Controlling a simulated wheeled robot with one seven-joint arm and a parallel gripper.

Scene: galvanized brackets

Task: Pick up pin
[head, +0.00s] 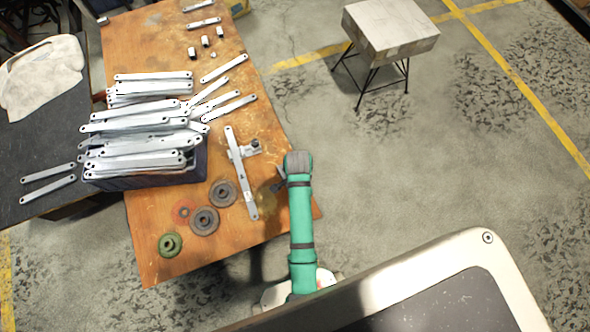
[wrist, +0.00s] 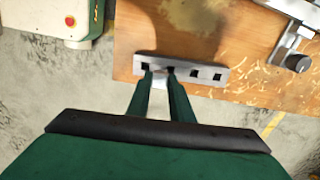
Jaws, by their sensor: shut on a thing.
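In the wrist view, my gripper (wrist: 160,76) has its two green fingers close together, shut on a small pale piece, the pin (wrist: 160,82). Only a little of the pin shows between the fingertips. The fingertips are right at a grey bar with several square holes (wrist: 207,75), near the edge of the wooden table. I cannot tell whether the pin still touches the bar. In the head view, my green arm reaches over the table's right edge, and the pin and fingertips cannot be made out.
The wooden table (head: 150,250) carries a crate (head: 190,172) heaped with galvanized brackets, several round discs (head: 205,221) and a long bracket (head: 238,175) by a metal clamp (head: 250,148), also in the wrist view (wrist: 297,58). A stool (head: 390,30) stands behind. The floor right is clear.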

